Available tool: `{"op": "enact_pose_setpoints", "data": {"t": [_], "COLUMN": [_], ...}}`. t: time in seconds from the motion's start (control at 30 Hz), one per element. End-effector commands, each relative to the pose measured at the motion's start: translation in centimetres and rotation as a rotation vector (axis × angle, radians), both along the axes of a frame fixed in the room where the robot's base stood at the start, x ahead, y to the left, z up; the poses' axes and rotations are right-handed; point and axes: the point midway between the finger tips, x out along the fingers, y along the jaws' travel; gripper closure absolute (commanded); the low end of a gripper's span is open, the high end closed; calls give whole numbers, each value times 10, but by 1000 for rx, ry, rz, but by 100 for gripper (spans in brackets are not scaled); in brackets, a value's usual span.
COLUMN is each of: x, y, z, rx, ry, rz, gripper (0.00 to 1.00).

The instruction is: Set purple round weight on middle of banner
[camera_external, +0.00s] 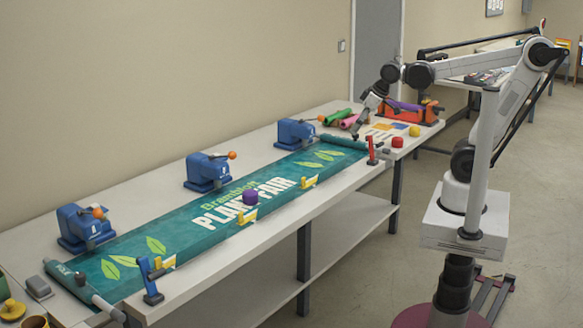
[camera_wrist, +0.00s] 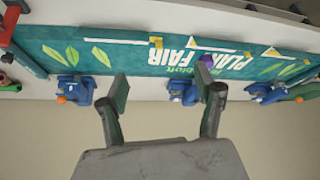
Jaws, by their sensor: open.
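The purple round weight (camera_external: 250,197) rests on the green banner (camera_external: 190,228), over the "PLANT FAIR" lettering near the middle of its length. In the wrist view the purple weight (camera_wrist: 207,61) also shows on the lettering of the banner (camera_wrist: 130,57), partly hidden behind the right finger. My gripper (camera_external: 358,135) is above the far end of the table by the banner's rolled end, well away from the weight. In the wrist view my gripper (camera_wrist: 162,82) has its fingers spread wide with nothing between them.
Blue clamping devices with orange knobs (camera_external: 207,171) line the banner's wall side. Yellow angled pieces (camera_external: 247,217) lie along its front edge. A red round weight (camera_external: 397,142) and a yellow one (camera_external: 414,131) stand at the far right, near green and pink rolls (camera_external: 337,117).

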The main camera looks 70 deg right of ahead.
Motion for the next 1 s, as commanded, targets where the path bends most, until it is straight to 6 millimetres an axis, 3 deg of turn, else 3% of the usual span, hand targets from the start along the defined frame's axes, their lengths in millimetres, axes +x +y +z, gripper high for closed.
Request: {"op": "enact_pose_setpoints", "data": {"t": [0.1, 0.33, 1.0], "x": [-32, -67, -74], "y": [-10, -20, -22], "z": [-15, -38, -43], "rx": [11, 27, 30], "ry": [-42, -100, -114], "rz": [-36, -85, -97], "gripper": [34, 34, 34]}}
